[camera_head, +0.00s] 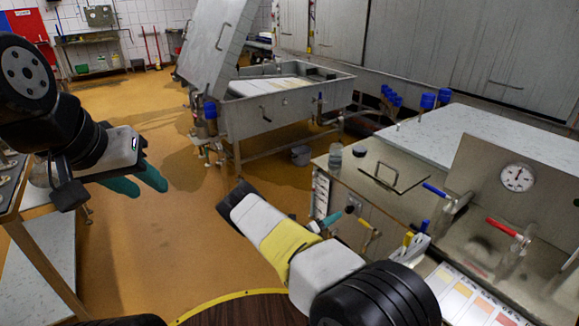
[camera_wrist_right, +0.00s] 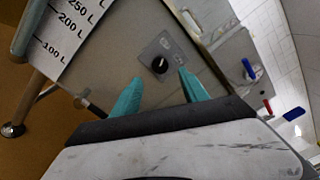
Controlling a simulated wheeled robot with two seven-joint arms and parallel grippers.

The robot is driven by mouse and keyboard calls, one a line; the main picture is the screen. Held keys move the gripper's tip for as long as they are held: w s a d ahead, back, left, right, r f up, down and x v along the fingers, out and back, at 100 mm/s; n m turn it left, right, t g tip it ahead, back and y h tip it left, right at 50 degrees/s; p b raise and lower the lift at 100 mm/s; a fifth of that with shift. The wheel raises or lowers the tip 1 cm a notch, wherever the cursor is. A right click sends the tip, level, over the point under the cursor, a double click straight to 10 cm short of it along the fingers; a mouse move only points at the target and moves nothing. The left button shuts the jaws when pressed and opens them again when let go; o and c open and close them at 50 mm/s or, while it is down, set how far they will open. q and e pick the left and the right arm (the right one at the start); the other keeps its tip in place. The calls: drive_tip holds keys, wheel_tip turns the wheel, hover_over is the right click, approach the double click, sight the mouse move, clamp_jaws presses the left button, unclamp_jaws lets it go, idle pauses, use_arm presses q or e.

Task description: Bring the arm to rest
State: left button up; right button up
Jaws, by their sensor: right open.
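My right gripper (camera_wrist_right: 161,90) shows in the right wrist view as two teal fingers, apart and with nothing between them. Beyond them is the steel front of a vat with a black knob (camera_wrist_right: 159,65) and a litre scale (camera_wrist_right: 65,35).
A steel vat (camera_head: 385,155) with valves and a gauge (camera_head: 517,177) stands close at the right. A table (camera_head: 45,250) edges the left. The orange floor (camera_head: 160,235) between is clear.

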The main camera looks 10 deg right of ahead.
drive_tip(key=s+a+r+m+g+y, duration=0.2)
drive_tip(key=s+r+m+g+y, duration=0.25)
drive_tip(key=r+m, duration=0.7)
drive_tip(key=s+a+r+m+g+y, duration=0.1)
drive_tip(key=s+r+m+g+y, duration=0.4)
drive_tip(key=r+m, duration=0.65)
drive_tip(key=s+a+r+m+t+y, duration=0.4)
drive_tip(key=s+a+r, duration=0.4)
drive_tip(key=s+r, duration=0.3)
drive_tip(key=s+a+r+m+t+y, duration=0.4)
drive_tip(key=s+a+r+m, duration=0.3)
drive_tip(key=s+r, duration=0.5)
wheel_tip(320, 180, up, 2)
drive_tip(key=a+y, duration=0.1)
drive_tip(key=a, duration=0.1)
drive_tip(key=shift+a+r+t, duration=0.15)
drive_tip(key=shift+a+t, duration=0.15)
drive_tip(key=shift+t, duration=0.05)
